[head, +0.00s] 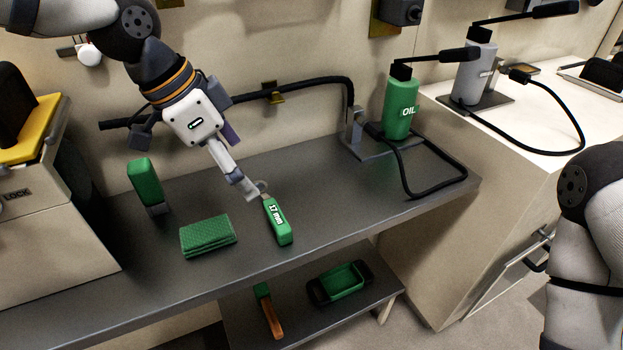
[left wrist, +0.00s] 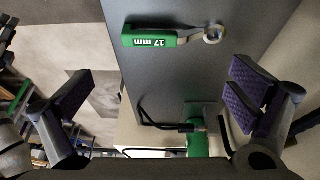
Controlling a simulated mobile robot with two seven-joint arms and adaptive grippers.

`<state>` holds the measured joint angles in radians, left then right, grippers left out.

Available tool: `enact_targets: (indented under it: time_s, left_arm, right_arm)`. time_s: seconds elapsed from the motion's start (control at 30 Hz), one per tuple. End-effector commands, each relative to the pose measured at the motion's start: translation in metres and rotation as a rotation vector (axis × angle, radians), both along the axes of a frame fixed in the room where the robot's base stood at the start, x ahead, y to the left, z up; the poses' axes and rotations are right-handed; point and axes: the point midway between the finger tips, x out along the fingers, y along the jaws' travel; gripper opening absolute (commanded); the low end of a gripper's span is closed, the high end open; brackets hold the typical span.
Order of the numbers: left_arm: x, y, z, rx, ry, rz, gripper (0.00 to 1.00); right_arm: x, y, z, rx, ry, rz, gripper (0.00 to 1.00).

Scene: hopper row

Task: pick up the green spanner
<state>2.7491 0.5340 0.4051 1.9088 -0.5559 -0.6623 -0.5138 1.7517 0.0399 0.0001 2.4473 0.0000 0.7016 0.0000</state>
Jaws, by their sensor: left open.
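The green spanner (head: 277,220), marked 17 mm, lies on the grey bench top with its handle toward the front edge and its metal ring end toward the wall. My left gripper (head: 240,162) is over the bench, close to the ring end in the head view. In the left wrist view, the spanner (left wrist: 150,40) lies across the top middle, ahead of my spread purple-padded fingers (left wrist: 160,104), with nothing between the pads. The gap between gripper and spanner is hard to judge. My right arm shows at the right edge, but its gripper is out of view.
A folded green cloth (head: 208,236) and an upright green-topped item (head: 145,183) are left of the spanner. A green oil bottle (head: 402,105) with a black hose stands at the back right. A lower shelf holds a green tray (head: 342,281). Bench front right is clear.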

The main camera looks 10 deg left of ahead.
Motion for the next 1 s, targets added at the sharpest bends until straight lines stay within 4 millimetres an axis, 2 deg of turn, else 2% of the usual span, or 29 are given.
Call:
enact_targets:
  time_s: [0.07, 0.3, 0.47, 0.6, 0.7, 0.97, 1.0]
  left_arm:
    - [0.001, 0.001, 0.003, 0.006, -0.007, -0.009, 1.0]
    - [0.011, -0.014, -0.048, 0.008, 0.003, -0.01, 1.0]
    - [0.015, -0.021, -0.065, 0.007, -0.001, -0.009, 1.0]
    - [0.022, -0.029, -0.092, 0.006, 0.001, -0.01, 1.0]
    - [0.025, -0.033, -0.105, 0.007, -0.004, -0.009, 1.0]
    - [0.026, -0.035, -0.106, 0.005, -0.009, -0.008, 1.0]
    - [0.026, -0.035, -0.106, 0.005, -0.009, -0.007, 0.91]
  right_arm:
    - [-0.002, 0.0, 0.0, 0.0, 0.007, 0.0, 0.4]
    - [-0.016, 0.0, -0.011, 0.0, 0.054, -0.001, 0.4]
    - [-0.018, 0.0, -0.014, 0.0, 0.064, -0.001, 0.4]
    - [-0.023, 0.0, -0.018, 0.0, 0.081, 0.0, 0.4]
    - [-0.025, 0.0, -0.02, 0.0, 0.089, 0.0, 0.4]
    - [-0.025, 0.0, -0.02, 0.0, 0.088, 0.0, 0.4]
    - [-0.025, 0.0, -0.02, 0.0, 0.087, 0.0, 0.4]
